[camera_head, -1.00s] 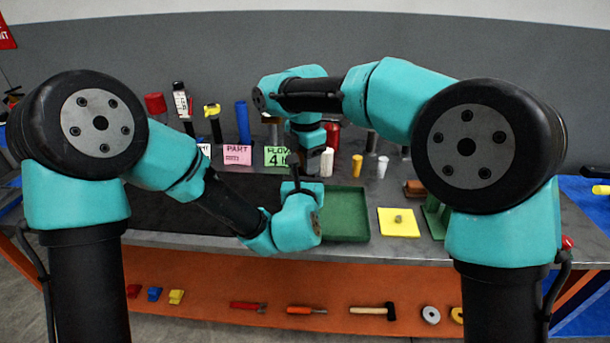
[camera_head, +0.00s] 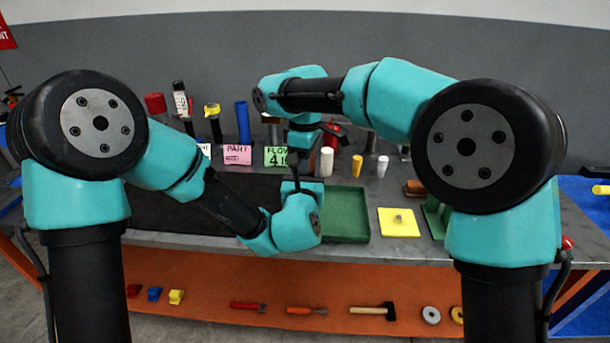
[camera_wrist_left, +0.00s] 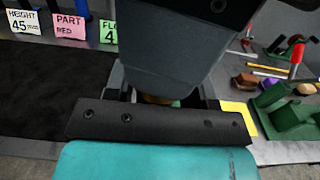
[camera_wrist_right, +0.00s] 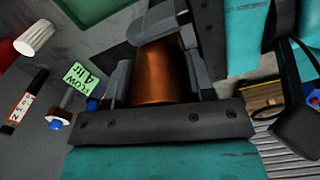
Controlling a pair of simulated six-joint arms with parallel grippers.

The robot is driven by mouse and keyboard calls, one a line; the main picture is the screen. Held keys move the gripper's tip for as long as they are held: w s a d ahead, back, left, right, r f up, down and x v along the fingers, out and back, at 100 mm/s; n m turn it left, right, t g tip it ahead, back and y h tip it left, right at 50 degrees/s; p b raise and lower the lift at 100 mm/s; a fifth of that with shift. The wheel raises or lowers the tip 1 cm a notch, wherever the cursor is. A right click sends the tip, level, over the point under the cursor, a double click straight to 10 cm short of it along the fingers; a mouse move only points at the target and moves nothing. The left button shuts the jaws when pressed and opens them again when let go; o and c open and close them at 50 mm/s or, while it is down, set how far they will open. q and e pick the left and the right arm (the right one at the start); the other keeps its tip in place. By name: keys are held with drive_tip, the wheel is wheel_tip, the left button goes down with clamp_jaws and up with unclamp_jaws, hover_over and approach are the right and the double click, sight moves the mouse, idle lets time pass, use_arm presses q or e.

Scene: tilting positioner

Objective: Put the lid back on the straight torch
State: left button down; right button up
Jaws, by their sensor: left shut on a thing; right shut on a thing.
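My right gripper (camera_head: 297,160) points down, just above my left gripper (camera_head: 296,186), near the middle of the bench. In the right wrist view my right gripper is shut on a smooth copper-coloured cylinder (camera_wrist_right: 160,72). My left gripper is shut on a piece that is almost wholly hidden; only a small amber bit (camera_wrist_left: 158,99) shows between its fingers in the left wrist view.
A green tray (camera_head: 346,237) and a yellow pad (camera_head: 398,230) with a small part lie right of the grippers. A black mat (camera_head: 160,218) lies left. Cards (camera_head: 237,155), a blue cylinder (camera_head: 243,124), a white cylinder (camera_head: 326,162) and other upright items stand along the back.

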drive_tip(key=o, duration=1)
drive_tip(key=shift+s, duration=0.1)
drive_tip(key=shift+r, duration=0.1)
drive_tip(key=shift+r, duration=2.15)
drive_tip(key=shift+r, duration=0.1)
drive_tip(key=shift+c, duration=1.2)
drive_tip(key=shift+r+n, duration=1.4)
drive_tip(key=shift+r, duration=0.15)
drive_tip(key=shift+c, duration=0.2)
drive_tip(key=shift+f, duration=0.1)
